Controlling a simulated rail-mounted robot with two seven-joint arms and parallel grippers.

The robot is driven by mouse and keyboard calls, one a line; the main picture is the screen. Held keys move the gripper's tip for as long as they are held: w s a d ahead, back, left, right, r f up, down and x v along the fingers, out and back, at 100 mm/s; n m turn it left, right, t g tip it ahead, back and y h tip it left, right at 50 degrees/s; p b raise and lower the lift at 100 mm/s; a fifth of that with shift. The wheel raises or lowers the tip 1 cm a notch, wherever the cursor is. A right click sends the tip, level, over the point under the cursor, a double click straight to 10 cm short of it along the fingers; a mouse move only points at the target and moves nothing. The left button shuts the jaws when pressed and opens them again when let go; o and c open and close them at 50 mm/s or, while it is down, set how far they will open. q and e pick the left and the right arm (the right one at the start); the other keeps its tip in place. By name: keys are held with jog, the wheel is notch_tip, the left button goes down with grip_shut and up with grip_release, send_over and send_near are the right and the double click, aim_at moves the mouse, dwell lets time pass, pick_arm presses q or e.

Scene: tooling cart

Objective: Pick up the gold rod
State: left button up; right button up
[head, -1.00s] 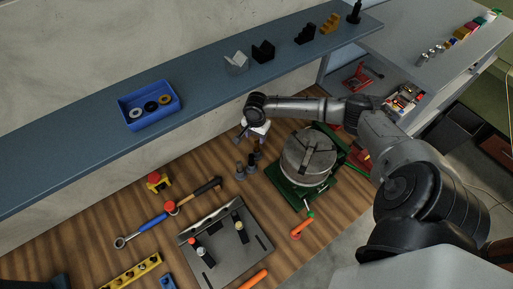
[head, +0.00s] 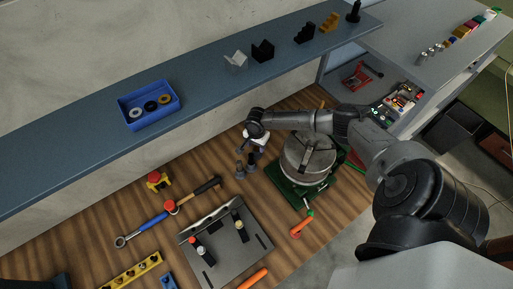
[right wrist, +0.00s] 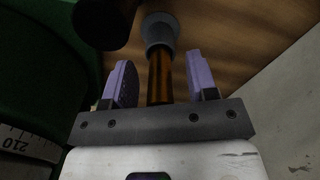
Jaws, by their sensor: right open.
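In the right wrist view, the gold rod (right wrist: 161,74) runs between the two purple-padded fingers of my right gripper (right wrist: 162,80), with a visible gap on each side. Its far end meets a grey round collar or holder (right wrist: 158,31). In the head view my right gripper (head: 250,152) is low over the wooden bench, between the grey pegs and the round chuck. I cannot make out the rod there. My right gripper is open. My left gripper is not in view.
The round grey chuck (head: 308,151) on its green base stands close right of my right gripper. Grey pegs (head: 240,170) stand just left of it. A blue-grey shelf (head: 200,87) with a blue bin (head: 172,112) runs behind. A grey fixture plate (head: 222,249) lies in front.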

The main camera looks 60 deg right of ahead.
jog(key=shift+c, duration=0.4)
grip_shut()
